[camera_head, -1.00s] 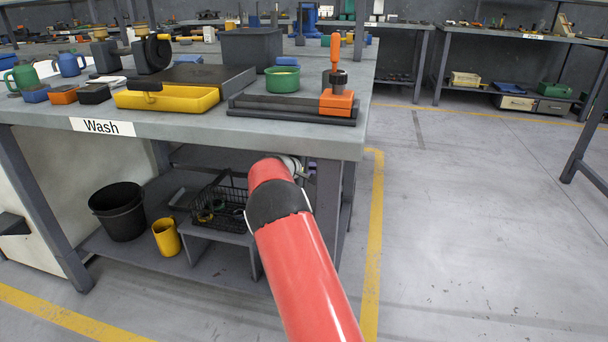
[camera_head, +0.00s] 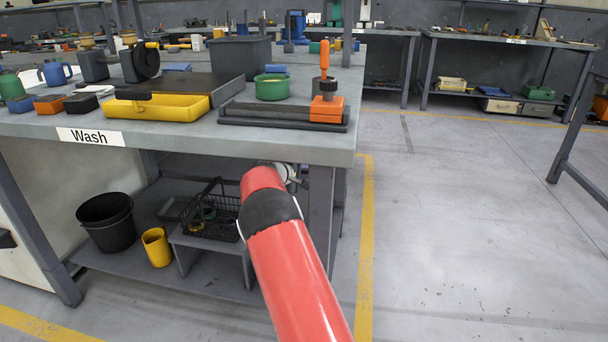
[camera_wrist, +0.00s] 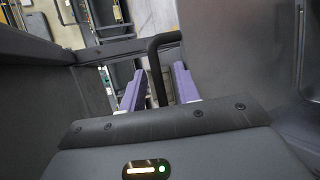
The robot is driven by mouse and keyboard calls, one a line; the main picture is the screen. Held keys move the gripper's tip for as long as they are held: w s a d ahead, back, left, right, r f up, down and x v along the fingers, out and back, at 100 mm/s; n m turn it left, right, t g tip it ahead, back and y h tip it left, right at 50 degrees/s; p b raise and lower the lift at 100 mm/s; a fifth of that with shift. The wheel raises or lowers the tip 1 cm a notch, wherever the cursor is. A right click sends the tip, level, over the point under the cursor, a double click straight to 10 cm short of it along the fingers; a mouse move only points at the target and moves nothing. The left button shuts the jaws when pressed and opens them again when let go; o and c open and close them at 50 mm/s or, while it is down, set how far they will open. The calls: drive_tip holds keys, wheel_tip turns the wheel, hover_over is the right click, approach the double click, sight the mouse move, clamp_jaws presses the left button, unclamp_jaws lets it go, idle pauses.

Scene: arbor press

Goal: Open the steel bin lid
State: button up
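My gripper (camera_wrist: 158,88) shows in the wrist view as two purple fingers standing apart. A black bent rod (camera_wrist: 156,70), like a handle, runs up between the fingers and bends right at its top; I cannot tell whether either finger touches it. A smooth grey metal panel (camera_wrist: 235,50) stands to the right of the fingers. I cannot tell whether rod or panel belongs to the steel bin or its lid. In the head view my red arm reaches under the right end of the Wash bench (camera_head: 240,146), and my gripper is hidden there. No steel bin lid is clearly recognisable.
Under the bench are a black bucket (camera_head: 108,222), a yellow cup (camera_head: 157,247) and a black wire basket (camera_head: 212,220) on a small grey stand. A bench leg (camera_head: 320,215) is close beside my arm. The floor (camera_head: 450,220) to the right is open.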

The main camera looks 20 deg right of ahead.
drive_tip(key=b+v, duration=0.1)
drive_tip(key=v, duration=0.6)
drive_tip(key=shift+s+a, duration=0.2)
drive_tip(key=shift+a, duration=0.15)
drive_tip(key=shift+r, duration=0.15)
